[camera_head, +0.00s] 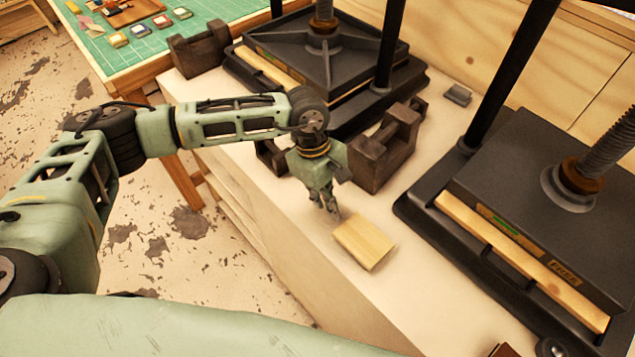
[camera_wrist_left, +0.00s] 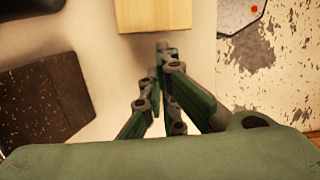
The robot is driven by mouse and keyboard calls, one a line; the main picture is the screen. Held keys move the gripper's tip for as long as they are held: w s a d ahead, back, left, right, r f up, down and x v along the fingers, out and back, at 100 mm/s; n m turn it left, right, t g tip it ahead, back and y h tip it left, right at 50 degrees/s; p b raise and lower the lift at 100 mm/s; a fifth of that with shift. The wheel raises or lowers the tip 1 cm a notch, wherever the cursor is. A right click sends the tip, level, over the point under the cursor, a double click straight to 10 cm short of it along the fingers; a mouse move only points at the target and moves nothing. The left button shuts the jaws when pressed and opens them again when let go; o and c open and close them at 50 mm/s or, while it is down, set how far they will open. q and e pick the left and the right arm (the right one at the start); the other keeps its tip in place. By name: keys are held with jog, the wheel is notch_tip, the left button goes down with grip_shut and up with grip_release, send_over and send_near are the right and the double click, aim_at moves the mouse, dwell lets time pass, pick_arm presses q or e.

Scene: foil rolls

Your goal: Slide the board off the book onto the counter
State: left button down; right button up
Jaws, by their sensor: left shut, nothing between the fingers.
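A small pale wooden board (camera_head: 364,243) lies flat on the counter (camera_head: 385,305) near its front edge, and no book shows beneath it. It also shows at the top of the left wrist view (camera_wrist_left: 153,14). My left gripper (camera_head: 331,210) points down just beyond the board's left corner, shut and empty. In the left wrist view its fingertips (camera_wrist_left: 162,58) are together, close to the board's near edge; I cannot tell whether they touch it. My right gripper is not in view.
A black screw press (camera_head: 540,200) stands at right, another (camera_head: 322,60) at the back. Dark iron weights (camera_head: 385,150) stand behind my left gripper. A green-matted table (camera_head: 200,30) is at back left. A brown item (camera_head: 503,350) is cut off at the bottom edge.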

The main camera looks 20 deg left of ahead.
aim_at(363, 240)
pick_arm(q)
jog(key=shift+s+d, duration=0.2)
jog(key=shift+d, duration=0.15)
jog(key=shift+s+d+f+b, duration=0.15)
jog(key=shift+d+b, duration=0.15)
jog(key=shift+b, duration=0.05)
jog(key=shift+s+d+b, duration=0.5)
jog(key=shift+d+b, duration=0.15)
jog(key=shift+d, duration=0.4)
